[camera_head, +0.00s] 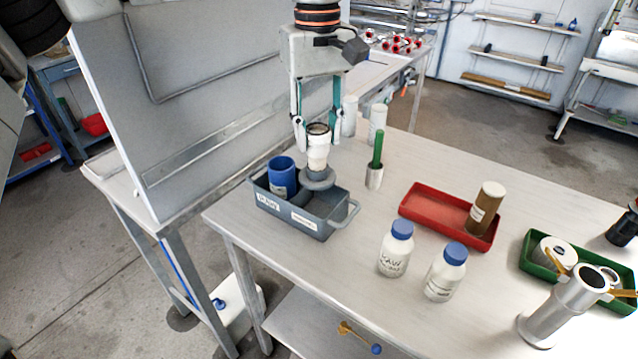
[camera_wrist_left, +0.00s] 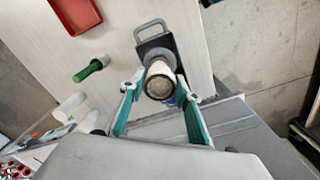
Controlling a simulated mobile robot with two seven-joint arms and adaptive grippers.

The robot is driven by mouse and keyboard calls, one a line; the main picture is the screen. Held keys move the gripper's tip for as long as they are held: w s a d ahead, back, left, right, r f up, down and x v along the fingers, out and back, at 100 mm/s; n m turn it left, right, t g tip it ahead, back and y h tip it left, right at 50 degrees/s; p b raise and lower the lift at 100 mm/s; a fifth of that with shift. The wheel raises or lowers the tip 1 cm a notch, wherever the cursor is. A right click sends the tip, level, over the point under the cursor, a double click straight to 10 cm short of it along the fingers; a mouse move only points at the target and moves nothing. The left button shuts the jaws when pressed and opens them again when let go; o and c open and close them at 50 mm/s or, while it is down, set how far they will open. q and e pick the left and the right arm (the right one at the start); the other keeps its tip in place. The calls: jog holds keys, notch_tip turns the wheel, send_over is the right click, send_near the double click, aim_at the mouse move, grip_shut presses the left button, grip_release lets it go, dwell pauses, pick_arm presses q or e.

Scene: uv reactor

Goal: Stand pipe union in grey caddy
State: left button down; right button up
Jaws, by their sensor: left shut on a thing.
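The pipe union (camera_head: 317,158) is a pale, upright piece with a dark open top and a wide grey flange at its lower end. My left gripper (camera_head: 318,142) is shut on its upper part; the wrist view shows the union (camera_wrist_left: 160,84) between the fingers of the gripper (camera_wrist_left: 158,92). The flange is over the right part of the grey caddy (camera_head: 318,228), at about rim height. I cannot tell whether the union touches the caddy. A blue cup (camera_head: 282,178) stands in the caddy's left part. The caddy's handle end (camera_wrist_left: 151,28) also shows in the wrist view. My right gripper is not in view.
A metal cup with a green-handled tool (camera_head: 374,176) stands right of the caddy, with white cylinders behind. Two blue-capped bottles (camera_head: 396,252), a red tray (camera_head: 425,205) with a brown cylinder, and a green tray (camera_head: 530,262) lie farther right. A grey panel (camera_head: 200,130) rises at left.

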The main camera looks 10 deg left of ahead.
aim_at(318, 180)
pick_arm(q)
notch_tip(318, 180, down, 6)
jog(key=shift+f+b, duration=0.15)
jog(key=shift+b, duration=0.2)
jog(key=shift+f+b, duration=0.3)
jog(key=shift+f, duration=2)
jog(key=shift+r, duration=0.1)
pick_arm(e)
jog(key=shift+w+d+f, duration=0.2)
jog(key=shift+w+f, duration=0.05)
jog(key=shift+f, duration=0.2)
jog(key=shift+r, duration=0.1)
pick_arm(q)
jog(key=c, duration=1.5)
grip_release()
jog(key=shift+o, duration=0.2)
notch_tip(318, 180, up, 11)
jog(key=shift+f+p, duration=0.2)
jog(key=shift+p, duration=0.65)
jog(key=shift+r, duration=0.7)
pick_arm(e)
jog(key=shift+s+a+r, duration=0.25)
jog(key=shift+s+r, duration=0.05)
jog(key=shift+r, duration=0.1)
